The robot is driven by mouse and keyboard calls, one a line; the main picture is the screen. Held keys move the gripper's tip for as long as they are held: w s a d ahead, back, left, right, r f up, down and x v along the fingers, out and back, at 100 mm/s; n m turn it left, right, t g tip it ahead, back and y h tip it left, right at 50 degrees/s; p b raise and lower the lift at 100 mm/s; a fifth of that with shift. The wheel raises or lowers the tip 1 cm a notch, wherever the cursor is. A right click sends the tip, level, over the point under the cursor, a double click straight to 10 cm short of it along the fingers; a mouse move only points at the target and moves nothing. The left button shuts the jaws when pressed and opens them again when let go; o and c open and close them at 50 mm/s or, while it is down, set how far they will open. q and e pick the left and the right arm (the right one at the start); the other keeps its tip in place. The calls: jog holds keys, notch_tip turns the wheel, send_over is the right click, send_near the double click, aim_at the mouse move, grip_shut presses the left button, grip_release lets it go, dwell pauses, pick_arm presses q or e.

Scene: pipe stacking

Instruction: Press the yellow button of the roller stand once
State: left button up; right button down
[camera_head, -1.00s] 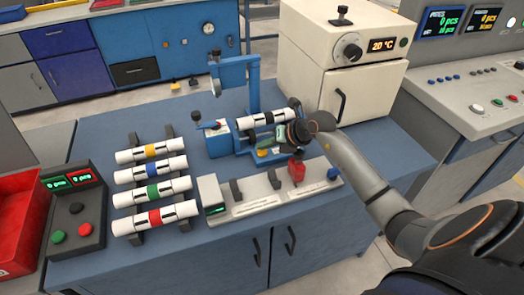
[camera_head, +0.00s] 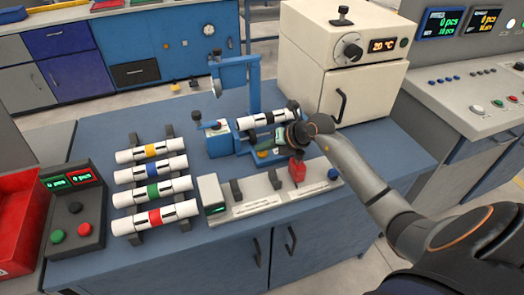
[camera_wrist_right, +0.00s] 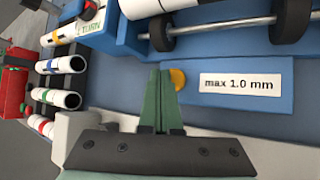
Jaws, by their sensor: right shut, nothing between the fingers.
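The blue roller stand (camera_head: 243,146) is on the blue bench, with a white pipe with black bands (camera_head: 262,118) lying on its rollers. Its yellow button (camera_head: 262,154) is on the front; in the right wrist view the round yellow button (camera_wrist_right: 178,79) sits left of a "max 1.0 mm" label (camera_wrist_right: 240,84). My right gripper (camera_head: 279,141) is over the front of the stand. In the wrist view its green fingers (camera_wrist_right: 161,74) are together and empty, with their tips just left of the button. I cannot tell whether they touch it. My left gripper is not in view.
A rack (camera_head: 138,135) of several banded white pipes is at the left. A grey-white fixture (camera_head: 255,209) with a red part (camera_head: 297,167) is in front of the stand. A cream oven (camera_head: 345,60) stands behind right. Bench at right front is clear.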

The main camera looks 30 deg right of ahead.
aim_at(267, 153)
jog(key=shift+s+d+f, duration=0.25)
jog(key=shift+d+f, duration=0.05)
jog(key=shift+f, duration=0.3)
jog(key=shift+w+d+r+p, duration=0.1)
jog(key=shift+d+r+p, duration=0.25)
jog(key=shift+r+p, duration=0.4)
jog(key=shift+d+r, duration=0.1)
jog(key=shift+d, duration=0.05)
jog(key=r+p, duration=0.4)
jog(key=r, duration=0.1)
jog(key=shift+a+r+p, duration=0.15)
jog(key=shift+a+p, duration=0.05)
jog(key=shift+p, duration=0.1)
